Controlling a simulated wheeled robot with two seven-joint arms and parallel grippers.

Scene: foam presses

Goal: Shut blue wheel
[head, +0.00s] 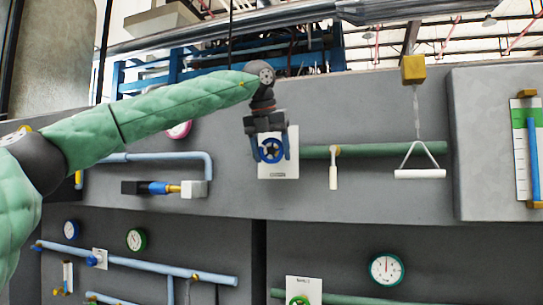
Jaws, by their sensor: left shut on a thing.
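The blue wheel (272,150) is a small blue handwheel in front of a white plate (278,172) on the grey wall, near the middle of the head view. My left gripper (271,155) hangs down from the end of the green padded arm. Its fingers are on either side of the wheel and shut on it. Part of the wheel's rim is hidden by the fingers. My right gripper is not in view.
A green pipe (375,150) runs right from the plate, with a white lever (333,175) and a hanging pull handle (419,173) on its right. A light blue pipe (150,157) is on the left. A green wheel (298,300) sits below.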

